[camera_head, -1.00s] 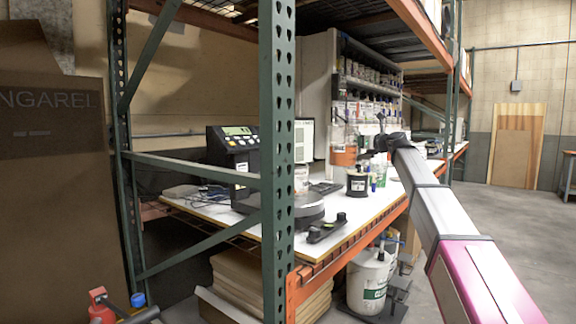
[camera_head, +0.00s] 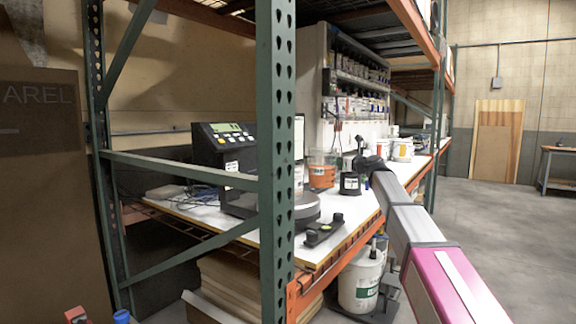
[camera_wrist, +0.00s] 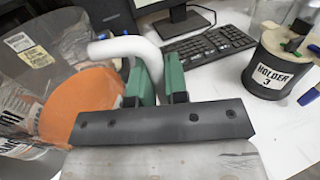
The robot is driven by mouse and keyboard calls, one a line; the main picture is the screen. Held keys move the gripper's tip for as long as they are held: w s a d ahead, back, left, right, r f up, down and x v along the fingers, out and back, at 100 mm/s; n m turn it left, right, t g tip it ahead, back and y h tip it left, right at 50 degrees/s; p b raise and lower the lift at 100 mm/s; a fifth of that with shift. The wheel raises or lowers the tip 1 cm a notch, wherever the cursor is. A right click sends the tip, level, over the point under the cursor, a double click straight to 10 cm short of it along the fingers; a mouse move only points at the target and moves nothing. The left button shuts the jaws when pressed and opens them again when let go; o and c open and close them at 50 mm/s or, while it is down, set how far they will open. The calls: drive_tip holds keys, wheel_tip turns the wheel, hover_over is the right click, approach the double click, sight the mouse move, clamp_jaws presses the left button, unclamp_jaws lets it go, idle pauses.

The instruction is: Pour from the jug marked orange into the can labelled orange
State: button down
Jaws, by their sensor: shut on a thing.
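My gripper (camera_wrist: 158,78) is shut on the white handle of a clear jug (camera_wrist: 85,105) with orange contents. In the head view the jug (camera_head: 322,176) looks about upright over the white bench, left of the black pot; I cannot tell if it touches the bench. My gripper (camera_head: 360,163) is at its right side there. The orange is inside the jug. White cans stand farther back on the bench; one (camera_head: 402,150) has an orange-red label, too small to read. My arm hides part of the bench.
A keyboard (camera_wrist: 209,45) lies behind. A black scale device (camera_head: 222,145) and a green rack post (camera_head: 276,150) are at left. A white bucket (camera_head: 360,280) is below the bench.

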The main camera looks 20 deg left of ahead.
drive_tip(key=shift+r, duration=0.2)
drive_tip(key=shift+s+a+r+n, duration=0.15)
drive_tip(key=shift+s+r+n, duration=0.1)
drive_tip(key=shift+r+n, duration=0.35)
drive_tip(key=shift+s+a+r+n, duration=0.15)
drive_tip(key=shift+s+r+n, duration=0.1)
drive_tip(key=shift+r+n, duration=0.35)
drive_tip(key=shift+s+a+r+n, duration=0.2)
drive_tip(key=shift+s+r+n, duration=0.1)
drive_tip(key=shift+r+n, duration=0.15)
drive_tip(key=shift+s+a+r+n, duration=0.25)
drive_tip(key=shift+r+n, duration=0.1)
drive_tip(key=shift+r, duration=0.2)
drive_tip(key=s+a+r+n, duration=0.2)
drive_tip(key=s+r+n, duration=0.1)
drive_tip(key=r, duration=0.3)
drive_tip(key=shift+s+r+n+p, duration=0.2)
drive_tip(key=shift+r+n+p, duration=0.2)
drive_tip(key=shift+n, duration=0.1)
drive_tip(key=shift+s+a+r+n+p, duration=0.3)
drive_tip(key=shift+s+a+n+p, duration=0.1)
drive_tip(key=shift+n, duration=0.2)
drive_tip(key=shift+s+a+r+n+p, duration=0.25)
drive_tip(key=shift+s+r+n+p, duration=0.15)
drive_tip(key=shift+r+n+p, duration=0.25)
drive_tip(key=shift+s+a+r+n+p, duration=0.2)
drive_tip(key=shift+s+r+n+p, duration=0.2)
drive_tip(key=shift+r, duration=0.3)
idle(2.5)
